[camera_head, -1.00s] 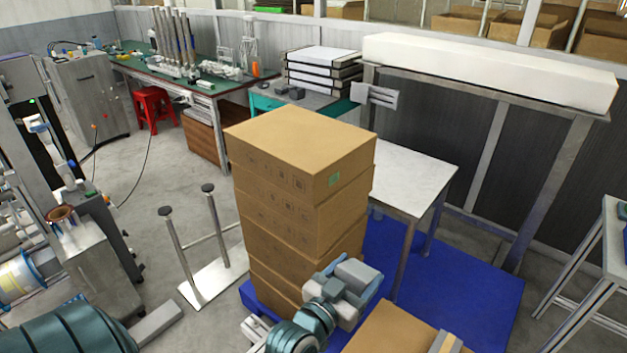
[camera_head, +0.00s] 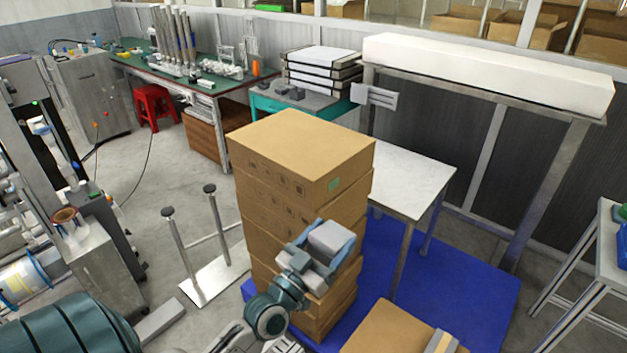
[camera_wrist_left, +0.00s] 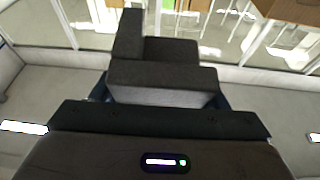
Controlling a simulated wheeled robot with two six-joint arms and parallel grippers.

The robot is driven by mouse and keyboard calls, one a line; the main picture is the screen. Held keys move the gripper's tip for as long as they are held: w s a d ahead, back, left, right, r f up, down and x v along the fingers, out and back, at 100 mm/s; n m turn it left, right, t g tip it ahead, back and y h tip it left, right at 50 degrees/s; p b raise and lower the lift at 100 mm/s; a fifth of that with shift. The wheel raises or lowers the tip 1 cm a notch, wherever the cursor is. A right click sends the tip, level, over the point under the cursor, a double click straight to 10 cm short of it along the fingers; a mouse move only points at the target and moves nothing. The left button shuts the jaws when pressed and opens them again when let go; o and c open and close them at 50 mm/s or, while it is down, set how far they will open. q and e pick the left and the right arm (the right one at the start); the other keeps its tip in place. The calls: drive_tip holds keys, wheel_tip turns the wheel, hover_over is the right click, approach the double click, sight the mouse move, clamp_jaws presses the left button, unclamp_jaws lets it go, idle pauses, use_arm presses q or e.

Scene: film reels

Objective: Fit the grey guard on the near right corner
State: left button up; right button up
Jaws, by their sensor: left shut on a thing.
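A tall stack of brown cardboard boxes (camera_head: 285,190) stands upright on a blue pallet or mat (camera_head: 470,270). The top box's near right corner is bare. My left gripper (camera_head: 322,252) is shut on the grey guard (camera_head: 332,238), a light grey angled block. It holds the guard in front of the stack's near side, below the top box; I cannot tell whether it touches the cartons. In the left wrist view the guard (camera_wrist_left: 165,80) shows as a dark grey angled piece with one upright leg, and the fingers are mostly hidden. My right gripper is out of view.
Another box (camera_head: 390,330) with a tape strip sits low at the front. A white table (camera_head: 410,175) stands right behind the stack. Several dark grey pieces (camera_head: 290,93) lie on a teal-edged table. A metal post stand (camera_head: 205,275) is at the left.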

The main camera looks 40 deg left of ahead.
use_arm(q)
drive_tip(key=w+a+r+t+p, duration=0.2)
drive_tip(key=w+a+r, duration=0.1)
drive_tip(key=a+r, duration=0.45)
drive_tip(key=b, duration=0.7)
hover_over(310, 179)
drive_tip(key=shift+f, duration=0.6)
drive_tip(key=shift+w+f, duration=0.15)
drive_tip(key=shift+f, duration=1.55)
drive_tip(key=shift+f+b, duration=0.6)
drive_tip(key=shift+b, duration=0.1)
drive_tip(key=o, duration=1)
